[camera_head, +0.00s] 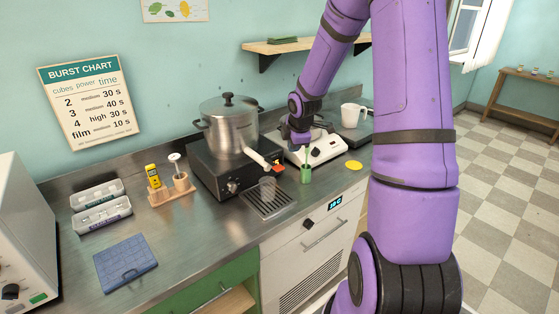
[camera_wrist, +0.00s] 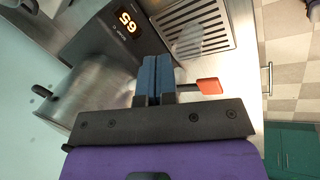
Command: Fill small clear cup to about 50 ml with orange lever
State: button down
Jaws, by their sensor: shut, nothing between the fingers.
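The orange lever (camera_head: 279,167) sits at the outer end of the pale spout on the steel pot (camera_head: 226,124). The lever (camera_wrist: 209,86) also shows in the wrist view, to the right of my fingers. The small clear cup (camera_head: 267,187) stands on the drip tray below the spout; it is faint in the wrist view (camera_wrist: 207,38), and its fill level cannot be read. My gripper (camera_wrist: 152,60) is shut and empty, with blue fingers together, apart from the lever in the picture. In the head view its fingertips are hard to make out near the spout.
The pot stands on a black heater (camera_head: 222,172) with a lit display. The drip tray (camera_head: 258,203) lies in front. A white scale-like device (camera_head: 325,150) and white jug (camera_head: 352,115) are behind. The counter's left front holds a blue mat (camera_head: 125,263).

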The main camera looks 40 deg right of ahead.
aim_at(279, 168)
jog(key=s+a+r+n+g, duration=0.1)
jog(key=a+r+n+g, duration=0.1)
jog(key=r, duration=0.4)
jog(key=s+a+r+n+g+y, duration=0.1)
jog(key=a+r+n+g, duration=0.1)
jog(key=a+r, duration=0.3)
jog(key=shift+a+r+n, duration=0.25)
jog(key=shift+r+n, duration=0.15)
jog(key=shift+r, duration=0.05)
jog(key=shift+f, duration=0.1)
notch_tip(279, 168, down, 14)
jog(key=shift+r, duration=0.1)
